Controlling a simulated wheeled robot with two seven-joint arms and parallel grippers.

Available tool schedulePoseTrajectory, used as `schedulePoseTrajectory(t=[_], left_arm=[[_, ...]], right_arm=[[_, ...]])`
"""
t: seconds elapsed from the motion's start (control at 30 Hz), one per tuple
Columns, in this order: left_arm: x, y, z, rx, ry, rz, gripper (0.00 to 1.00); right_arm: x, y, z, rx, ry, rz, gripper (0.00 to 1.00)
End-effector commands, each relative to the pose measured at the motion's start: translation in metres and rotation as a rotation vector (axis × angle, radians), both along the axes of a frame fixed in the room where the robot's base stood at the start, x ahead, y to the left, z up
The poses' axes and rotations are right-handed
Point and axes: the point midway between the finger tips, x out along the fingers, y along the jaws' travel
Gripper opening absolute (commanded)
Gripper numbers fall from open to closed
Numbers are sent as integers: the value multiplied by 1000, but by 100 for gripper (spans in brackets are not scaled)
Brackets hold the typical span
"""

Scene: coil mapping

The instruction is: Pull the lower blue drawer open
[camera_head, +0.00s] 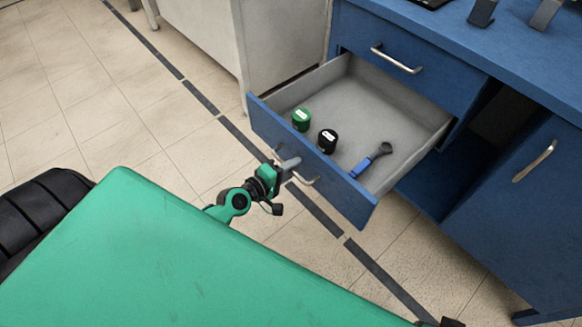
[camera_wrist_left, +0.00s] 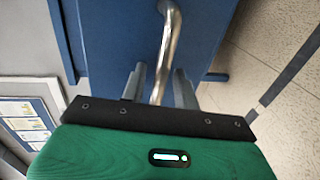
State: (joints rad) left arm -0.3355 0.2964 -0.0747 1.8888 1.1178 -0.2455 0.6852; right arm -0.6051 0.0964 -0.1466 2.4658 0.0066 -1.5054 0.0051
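The lower blue drawer (camera_head: 340,185) stands pulled well out of the blue cabinet, its grey inside showing. Its metal handle (camera_head: 306,180) is on the front; in the left wrist view the handle (camera_wrist_left: 171,40) runs down between my fingers. My left gripper (camera_head: 288,165) is at the handle's left end. Its two fingers (camera_wrist_left: 160,88) are apart, one on each side of the bar, with gaps visible. A green can (camera_head: 301,119), a black can (camera_head: 327,141) and a blue-handled wrench (camera_head: 372,160) lie in the drawer.
The upper blue drawer (camera_head: 420,80) is shut, above the open one. A blue cabinet door (camera_head: 515,205) with a handle is at the right. A pale cabinet (camera_head: 280,45) stands to the left. Tiled floor (camera_head: 150,110) with a dark dashed line is clear left of the drawer.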

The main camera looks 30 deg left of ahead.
Motion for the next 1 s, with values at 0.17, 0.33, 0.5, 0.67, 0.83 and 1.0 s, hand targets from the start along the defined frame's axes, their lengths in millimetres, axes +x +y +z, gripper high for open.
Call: schedulePoseTrajectory(t=[0.17,0.33,0.5,0.67,0.83,1.0], left_arm=[[0,0,0,1,-1,1,31],[-3,2,1,1,-1,2,31],[-20,8,3,4,1,0,31],[-47,18,8,5,1,-1,31],[-74,27,14,4,2,-2,31],[-99,36,20,3,1,-2,31]], right_arm=[[0,0,-2,-1,2,0,36],[3,0,-2,-2,0,-1,36],[5,0,0,-2,-7,0,36],[6,0,5,0,-21,0,36],[7,8,1,23,-63,12,36],[17,19,-5,53,-135,31,36]])
